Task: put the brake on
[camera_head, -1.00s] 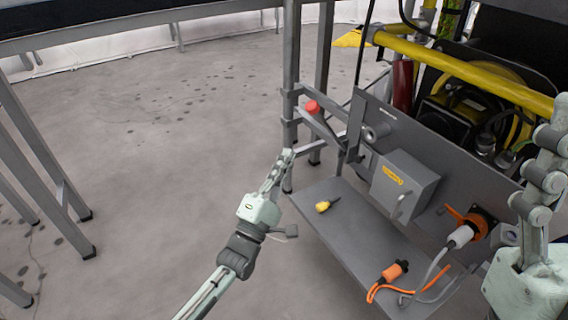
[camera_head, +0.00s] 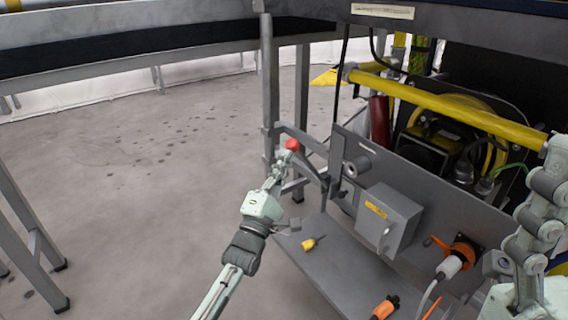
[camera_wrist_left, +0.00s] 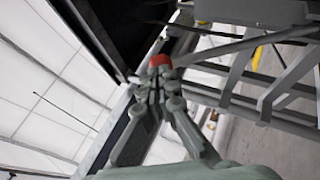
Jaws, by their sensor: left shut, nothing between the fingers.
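The brake lever ends in a red knob (camera_head: 291,144), and its dark arm (camera_head: 309,165) runs down to the right towards the grey panel. My left gripper (camera_head: 281,160) is shut and empty, with its fingertips just below the knob. In the left wrist view the red knob (camera_wrist_left: 160,61) shows right beyond the closed fingertips (camera_wrist_left: 158,76), which cover its lower part. I cannot tell whether they touch it. My right gripper (camera_head: 548,175) is at the right edge, partly cut off, away from the lever.
A grey box (camera_head: 390,219) with a yellow label sits on the panel. Below it a grey shelf (camera_head: 335,262) carries a yellow plug (camera_head: 312,243) and an orange connector (camera_head: 385,307). A metal post (camera_head: 267,90) stands just behind the knob. The floor at left is open.

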